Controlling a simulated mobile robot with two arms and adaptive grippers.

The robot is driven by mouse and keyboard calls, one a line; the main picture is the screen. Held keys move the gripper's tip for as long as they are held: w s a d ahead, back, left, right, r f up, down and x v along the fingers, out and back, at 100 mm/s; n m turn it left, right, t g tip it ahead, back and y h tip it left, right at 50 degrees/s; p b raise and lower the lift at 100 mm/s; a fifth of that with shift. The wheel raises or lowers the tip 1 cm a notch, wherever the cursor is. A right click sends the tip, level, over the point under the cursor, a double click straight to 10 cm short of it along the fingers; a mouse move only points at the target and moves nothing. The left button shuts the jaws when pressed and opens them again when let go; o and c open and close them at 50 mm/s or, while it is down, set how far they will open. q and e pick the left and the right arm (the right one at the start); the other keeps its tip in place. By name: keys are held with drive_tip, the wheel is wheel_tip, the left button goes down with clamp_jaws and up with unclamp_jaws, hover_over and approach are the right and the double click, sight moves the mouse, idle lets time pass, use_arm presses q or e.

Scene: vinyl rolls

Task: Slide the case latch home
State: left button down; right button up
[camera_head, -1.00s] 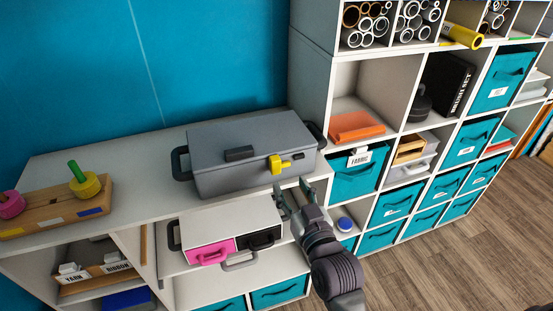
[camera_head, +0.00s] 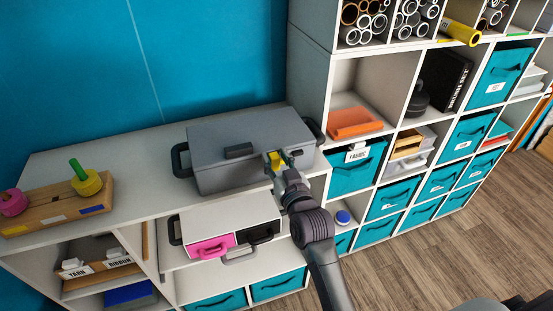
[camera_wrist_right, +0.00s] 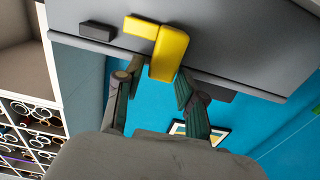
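The grey case (camera_head: 220,176) stands on the white shelf top, its lid down. Its yellow latch (camera_head: 274,160) sits on the front, to the right of a dark block (camera_head: 239,151); a clear gap separates them. My right gripper (camera_head: 277,166) is at the latch and partly hides it. In the right wrist view the latch (camera_wrist_right: 168,52) shows between the two fingertips of the gripper (camera_wrist_right: 159,73). The fingers are spread; the right-hand one is close to the latch, and I cannot tell whether it touches. My left gripper is out of view.
A wooden peg board (camera_head: 58,207) lies at the left of the shelf top. A smaller case with a pink drawer (camera_head: 212,246) sits just below. Cubbies with teal bins (camera_head: 352,178) stand at the right. A blue wall (camera_head: 70,70) is behind.

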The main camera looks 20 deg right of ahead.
sight(288, 148)
clamp_jaws()
drive_tip(key=shift+d+p, duration=0.35)
drive_tip(key=shift+d, duration=1.75)
drive_tip(key=shift+a, duration=0.1)
drive_tip(key=shift+o, duration=0.7)
unclamp_jaws()
drive_tip(key=shift+o, duration=1.4)
drive_tip(key=shift+w+d, duration=0.1)
drive_tip(key=shift+d, duration=0.1)
